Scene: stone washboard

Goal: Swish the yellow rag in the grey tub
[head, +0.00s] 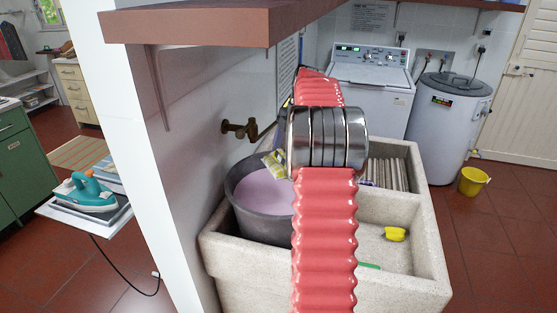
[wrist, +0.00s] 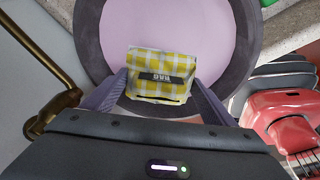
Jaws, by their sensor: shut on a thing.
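The yellow rag is a yellow-and-white checked piece with a dark label; it shows in the wrist view (wrist: 162,66) and partly in the head view (head: 272,165). My gripper (wrist: 160,88) is shut on it, one finger at each side. The grey tub (head: 242,224) is round and holds pinkish-lilac liquid; its rim also shows in the wrist view (wrist: 240,62). The rag is over the tub's opening near the back rim. I cannot tell whether its lower edge touches the liquid. My arm hides the tub's right side and most of the gripper in the head view.
The tub stands in the left part of a stone sink (head: 400,285). A brass tap (head: 238,128) juts from the wall close behind the tub. A yellow object (head: 396,234) lies in the right basin, near the ribbed washboard (head: 388,174). A brown shelf (head: 225,25) overhangs.

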